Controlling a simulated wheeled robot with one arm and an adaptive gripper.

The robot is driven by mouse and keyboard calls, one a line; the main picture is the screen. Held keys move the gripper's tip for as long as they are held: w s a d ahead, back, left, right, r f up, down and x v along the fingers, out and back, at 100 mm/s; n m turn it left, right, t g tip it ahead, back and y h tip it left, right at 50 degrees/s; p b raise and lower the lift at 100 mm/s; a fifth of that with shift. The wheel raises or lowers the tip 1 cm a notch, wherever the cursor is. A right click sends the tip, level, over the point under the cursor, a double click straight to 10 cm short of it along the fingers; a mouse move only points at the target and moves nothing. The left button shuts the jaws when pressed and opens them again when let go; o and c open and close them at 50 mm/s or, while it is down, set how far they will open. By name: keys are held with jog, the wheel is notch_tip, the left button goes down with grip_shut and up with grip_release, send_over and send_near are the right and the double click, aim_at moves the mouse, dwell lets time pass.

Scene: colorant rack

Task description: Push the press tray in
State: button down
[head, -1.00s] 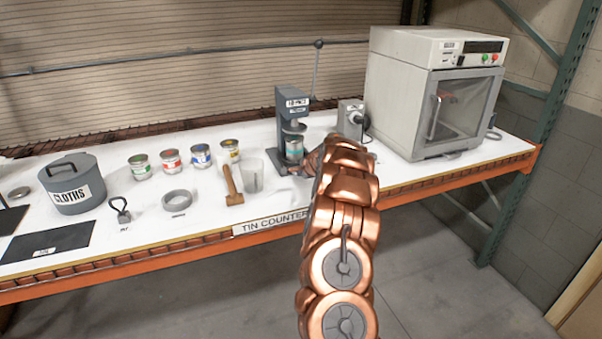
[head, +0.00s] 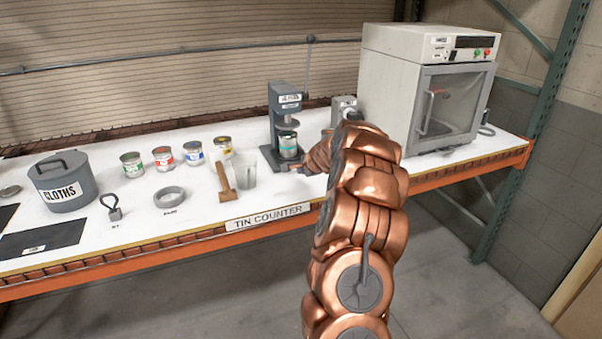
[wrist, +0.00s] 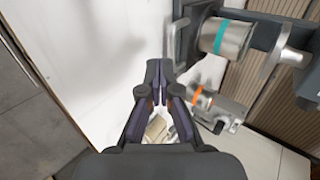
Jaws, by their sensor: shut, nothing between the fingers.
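The grey press (head: 286,98) stands on the white counter, with a tall lever behind it. A silver tin with a teal band (head: 288,147) sits low in the press, under its ram; the tin also shows at the top right of the wrist view (wrist: 228,38). The press tray is mostly hidden under the tin; a pale looped bar, perhaps its handle (wrist: 180,38), shows beside the tin. My gripper (wrist: 158,84) is shut and empty, its fingertips close to this bar. I cannot tell whether they touch. In the head view my copper arm partly hides the gripper.
A plastic cup (head: 244,172) and a wooden mallet (head: 225,183) stand just left of the press. A small grey device (head: 344,106) and a large white cabinet (head: 392,95) are to its right. Several paint tins stand further left. The counter's front edge is orange (head: 150,262).

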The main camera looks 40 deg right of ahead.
jog(key=b+v, duration=0.1)
jog(key=v, duration=0.5)
jog(key=shift+r, duration=0.1)
